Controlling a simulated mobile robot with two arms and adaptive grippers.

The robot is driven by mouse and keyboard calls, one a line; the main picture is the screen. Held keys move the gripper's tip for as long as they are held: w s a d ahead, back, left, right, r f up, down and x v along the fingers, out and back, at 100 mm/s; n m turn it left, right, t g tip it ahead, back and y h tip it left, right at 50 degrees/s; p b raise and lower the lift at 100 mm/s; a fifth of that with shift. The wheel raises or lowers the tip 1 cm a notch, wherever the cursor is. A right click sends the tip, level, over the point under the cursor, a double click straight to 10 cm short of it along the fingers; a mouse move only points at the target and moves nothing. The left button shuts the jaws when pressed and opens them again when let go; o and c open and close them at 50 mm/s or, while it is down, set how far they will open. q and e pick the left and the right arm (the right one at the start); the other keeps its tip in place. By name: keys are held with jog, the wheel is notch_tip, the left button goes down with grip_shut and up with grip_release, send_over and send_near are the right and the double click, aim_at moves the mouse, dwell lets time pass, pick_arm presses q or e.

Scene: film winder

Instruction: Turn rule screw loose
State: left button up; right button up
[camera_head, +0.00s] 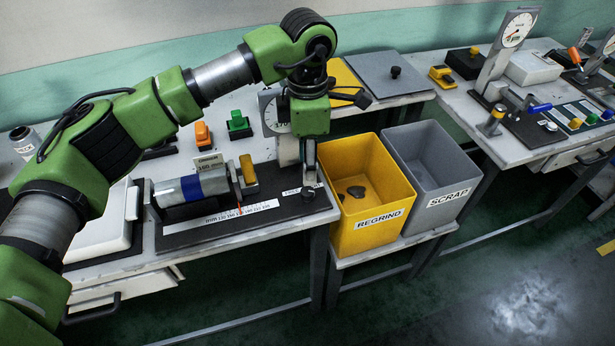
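The rule screw (308,194) looks like a small dark knob at the right end of the black gauge base (270,222), beside a partly covered white label. The white rule (222,217) with printed numbers lies along the front of that base, with a thin red-orange pointer at it. My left gripper (309,176) points straight down over the screw, its tip at or just above the knob. I cannot tell whether it touches the screw, or how far its fingers are apart. My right gripper is not in view.
A silver roll with a blue band (190,188) and a yellow block (248,170) sit on the base. Orange (203,135) and green (238,124) blocks stand behind. The yellow REGRIND bin (372,233) holds dark pieces; the grey SCRAP bin (440,170) stands beside it.

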pick_arm(q)
jog(key=shift+r, duration=2.1)
